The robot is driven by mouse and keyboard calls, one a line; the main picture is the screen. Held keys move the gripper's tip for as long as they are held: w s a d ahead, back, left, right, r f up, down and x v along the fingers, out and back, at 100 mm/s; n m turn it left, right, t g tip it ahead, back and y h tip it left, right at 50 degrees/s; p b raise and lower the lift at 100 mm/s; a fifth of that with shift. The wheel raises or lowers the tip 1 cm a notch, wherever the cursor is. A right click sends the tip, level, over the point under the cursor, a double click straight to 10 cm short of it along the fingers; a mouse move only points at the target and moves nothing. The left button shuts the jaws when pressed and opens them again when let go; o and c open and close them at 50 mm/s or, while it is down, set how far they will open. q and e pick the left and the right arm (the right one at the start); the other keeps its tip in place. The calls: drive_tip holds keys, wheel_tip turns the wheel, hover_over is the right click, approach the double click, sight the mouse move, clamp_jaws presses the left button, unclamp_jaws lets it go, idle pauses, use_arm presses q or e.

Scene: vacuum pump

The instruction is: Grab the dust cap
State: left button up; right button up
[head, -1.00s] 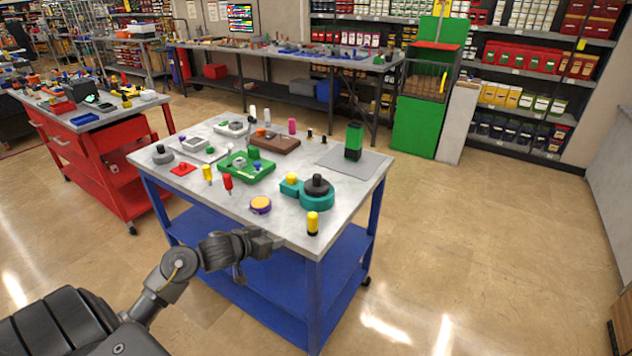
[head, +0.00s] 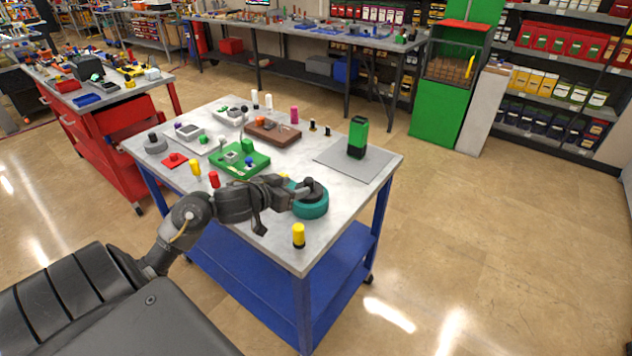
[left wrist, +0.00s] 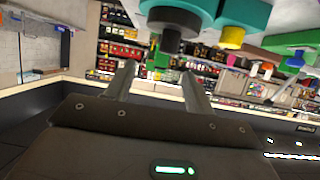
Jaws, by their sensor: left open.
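The teal round pump body (head: 310,209) stands at the near right of the table, with a black knob-like cap (head: 314,188) on top. This black cap looks like the dust cap, though I cannot be sure. My left gripper (head: 299,197) is open and empty, just left of the cap; its arm hides part of the table. In the left wrist view, the picture is upside down: the black cap (left wrist: 173,38) hangs from the teal body (left wrist: 245,13), ahead of my two spread fingers (left wrist: 159,73). My right gripper is not in view.
A yellow-and-black cylinder (head: 299,236) stands at the table's near corner. A grey mat (head: 338,168) with a green box (head: 357,138) lies behind right.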

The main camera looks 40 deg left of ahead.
sight(305, 182)
use_arm(q)
drive_tip(key=w, duration=0.1)
drive_tip(key=w+f, duration=0.1)
drive_tip(key=w+a, duration=0.1)
drive_tip(key=shift+w+f+b, duration=0.15)
drive_tip(key=shift+f+b, duration=0.2)
drive_tip(key=shift+f, duration=0.05)
drive_tip(key=shift+w+f, duration=0.15)
drive_tip(key=shift+w, duration=0.2)
drive_tip(key=shift+w+f, duration=0.15)
drive_tip(key=shift+w, duration=0.25)
drive_tip(key=x, duration=0.4)
drive_tip(key=shift+a+f, duration=0.15)
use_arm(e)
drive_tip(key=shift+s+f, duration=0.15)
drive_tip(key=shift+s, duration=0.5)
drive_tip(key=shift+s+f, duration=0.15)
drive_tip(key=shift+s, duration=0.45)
